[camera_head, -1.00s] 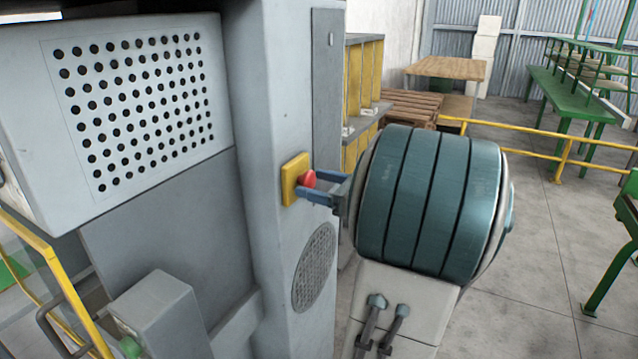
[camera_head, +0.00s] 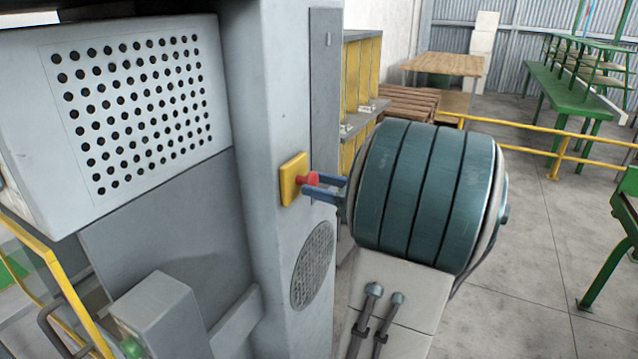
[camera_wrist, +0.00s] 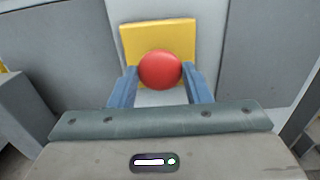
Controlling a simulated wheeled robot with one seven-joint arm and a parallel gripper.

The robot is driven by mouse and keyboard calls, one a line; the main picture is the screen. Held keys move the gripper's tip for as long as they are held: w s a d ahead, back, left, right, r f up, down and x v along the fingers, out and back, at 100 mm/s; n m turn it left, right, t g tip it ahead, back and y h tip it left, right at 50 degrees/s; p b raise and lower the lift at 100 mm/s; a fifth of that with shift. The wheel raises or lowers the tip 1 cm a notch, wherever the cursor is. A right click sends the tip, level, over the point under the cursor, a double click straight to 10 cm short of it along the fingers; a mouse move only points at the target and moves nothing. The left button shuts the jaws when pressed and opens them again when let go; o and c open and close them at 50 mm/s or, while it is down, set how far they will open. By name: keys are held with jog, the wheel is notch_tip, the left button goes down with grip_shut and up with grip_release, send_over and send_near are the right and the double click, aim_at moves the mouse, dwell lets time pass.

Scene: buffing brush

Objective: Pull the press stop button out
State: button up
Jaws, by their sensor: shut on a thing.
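The press stop button (camera_head: 312,178) is a red mushroom head on a yellow plate (camera_head: 290,180), fixed to the grey machine column. In the head view a short red stem shows between the head and the plate. My gripper (camera_head: 322,187) has its two blue fingers on either side of the red head, shut on it. In the wrist view the red button (camera_wrist: 160,70) sits between the fingertips, in front of the yellow plate (camera_wrist: 130,38). The wrist and arm are right of the button in the head view.
A round vent grille (camera_head: 313,265) is on the column below the button. A perforated panel (camera_head: 135,110) juts out at the left. A yellow rail (camera_head: 560,150), green benches (camera_head: 575,95) and a wooden table (camera_head: 443,64) stand farther back. Open floor lies at the right.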

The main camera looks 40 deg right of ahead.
jog(key=shift+s+d, duration=0.1)
jog(key=o, duration=1.4)
jog(key=shift+s, duration=0.15)
jog(key=b+v, duration=0.1)
jog(key=v, duration=1.2)
jog(key=shift+s+b, duration=0.35)
jog(key=shift+b, duration=0.05)
jog(key=shift+w, duration=0.1)
